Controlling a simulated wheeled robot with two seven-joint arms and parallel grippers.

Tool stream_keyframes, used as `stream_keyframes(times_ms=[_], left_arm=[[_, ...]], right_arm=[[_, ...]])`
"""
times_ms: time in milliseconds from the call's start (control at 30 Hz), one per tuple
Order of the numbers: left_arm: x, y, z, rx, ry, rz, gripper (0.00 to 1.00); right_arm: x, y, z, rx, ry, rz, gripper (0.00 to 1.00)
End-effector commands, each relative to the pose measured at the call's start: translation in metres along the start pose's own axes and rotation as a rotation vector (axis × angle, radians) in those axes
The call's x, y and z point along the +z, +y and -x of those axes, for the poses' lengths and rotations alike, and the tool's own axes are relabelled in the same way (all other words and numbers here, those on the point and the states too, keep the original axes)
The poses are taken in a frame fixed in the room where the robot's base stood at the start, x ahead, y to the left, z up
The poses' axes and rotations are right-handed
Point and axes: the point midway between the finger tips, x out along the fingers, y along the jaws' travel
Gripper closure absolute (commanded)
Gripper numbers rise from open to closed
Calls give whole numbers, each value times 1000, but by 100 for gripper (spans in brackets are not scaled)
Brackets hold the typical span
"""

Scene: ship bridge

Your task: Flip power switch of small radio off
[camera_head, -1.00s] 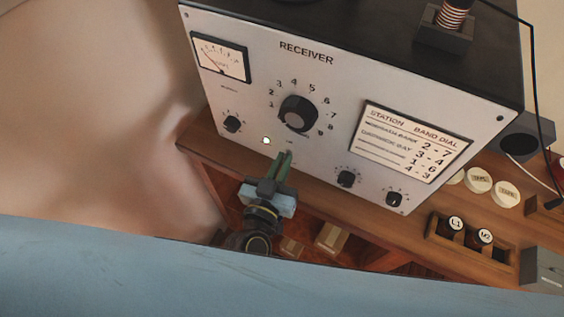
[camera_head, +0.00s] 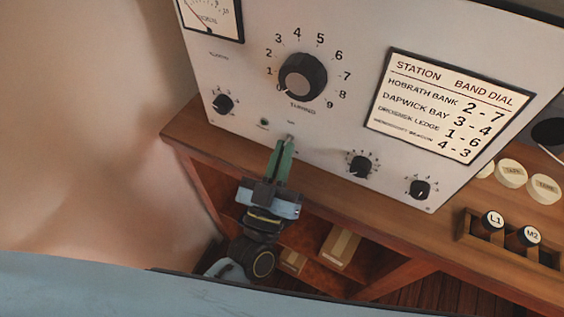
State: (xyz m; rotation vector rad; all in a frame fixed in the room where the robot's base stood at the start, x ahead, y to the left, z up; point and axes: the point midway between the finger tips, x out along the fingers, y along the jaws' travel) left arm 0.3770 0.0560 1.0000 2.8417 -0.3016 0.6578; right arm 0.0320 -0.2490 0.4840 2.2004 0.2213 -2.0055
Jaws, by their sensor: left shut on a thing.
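The radio is a pale-fronted receiver (camera_head: 240,75) with a large black tuning knob (camera_head: 303,77) in the middle of its panel. Its small power switch (camera_head: 290,137) is low on the panel, below the tuning knob. My left gripper (camera_head: 283,147) reaches up to it from below, with its green fingers shut on the switch at the tips. The fingers partly hide the switch, so its exact lever position is hard to tell. The small indicator lamp (camera_head: 264,122) left of the switch is dark. My right gripper is not in view.
The receiver stands on a wooden desk (camera_head: 390,196) with open shelves below, where small boxes (camera_head: 339,247) lie. Small black knobs (camera_head: 360,166) flank the switch. A station card (camera_head: 447,105) is on the panel's right. Labelled plugs (camera_head: 493,220) sit in a wooden holder at the right.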

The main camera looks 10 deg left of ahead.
Motion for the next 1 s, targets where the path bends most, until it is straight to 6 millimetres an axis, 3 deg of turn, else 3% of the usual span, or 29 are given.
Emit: stream_keyframes(times_ms=[433, 467, 600, 1000], left_arm=[[0, 0, 0, 4, 24, 3, 100], [0, 0, 0, 4, 24, 3, 89], [1, 0, 0, 4, 23, 3, 71], [2, 0, 10, 3, 22, 3, 71]], right_arm=[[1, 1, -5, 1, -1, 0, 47], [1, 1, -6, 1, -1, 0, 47], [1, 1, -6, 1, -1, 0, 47], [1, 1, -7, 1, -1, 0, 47]])
